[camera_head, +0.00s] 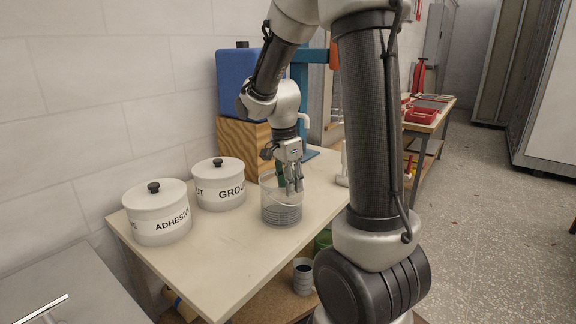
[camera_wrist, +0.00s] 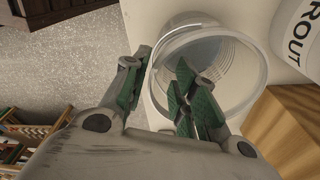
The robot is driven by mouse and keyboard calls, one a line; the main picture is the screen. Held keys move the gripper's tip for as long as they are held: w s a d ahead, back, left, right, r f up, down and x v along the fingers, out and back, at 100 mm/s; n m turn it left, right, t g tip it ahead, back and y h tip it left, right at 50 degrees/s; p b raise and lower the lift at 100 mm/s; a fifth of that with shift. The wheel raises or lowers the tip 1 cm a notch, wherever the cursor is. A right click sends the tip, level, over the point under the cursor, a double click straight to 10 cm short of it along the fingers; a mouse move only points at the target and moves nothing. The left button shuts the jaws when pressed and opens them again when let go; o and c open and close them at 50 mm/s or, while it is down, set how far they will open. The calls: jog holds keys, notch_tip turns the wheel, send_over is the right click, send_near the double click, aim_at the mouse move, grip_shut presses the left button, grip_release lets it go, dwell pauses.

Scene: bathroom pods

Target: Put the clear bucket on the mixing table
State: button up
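My gripper (camera_head: 291,188) points down at the bucket's top. In the wrist view the bucket (camera_wrist: 240,62) is seen from above, with its round rim and ridged inside wall. My gripper (camera_wrist: 165,62) has its green-padded fingers apart there. One finger appears outside the bucket wall and the other over its opening, with the near part of the rim between them. I cannot tell whether either finger touches it. I cannot tell whether this table is the mixing table.
A white adhesive bin (camera_head: 158,213) and a white grout bin (camera_head: 219,184) stand left of the bucket. A second bench (camera_head: 428,115) with red trays (camera_head: 420,114) is at the back right. Open floor (camera_head: 490,220) lies right.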

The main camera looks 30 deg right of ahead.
notch_tip(320, 180, up, 9)
jog(key=a, duration=0.1)
jog(key=s+a+r+n+t, duration=0.1)
jog(key=s+n+t, duration=0.1)
jog(key=s+n, duration=0.7)
jog(key=s+a+r+n+t+y, duration=0.1)
jog(key=s+a+r+n+t, duration=0.1)
jog(key=s+n, duration=0.7)
jog(key=shift+a, duration=0.25)
jog(key=shift+a, duration=0.15)
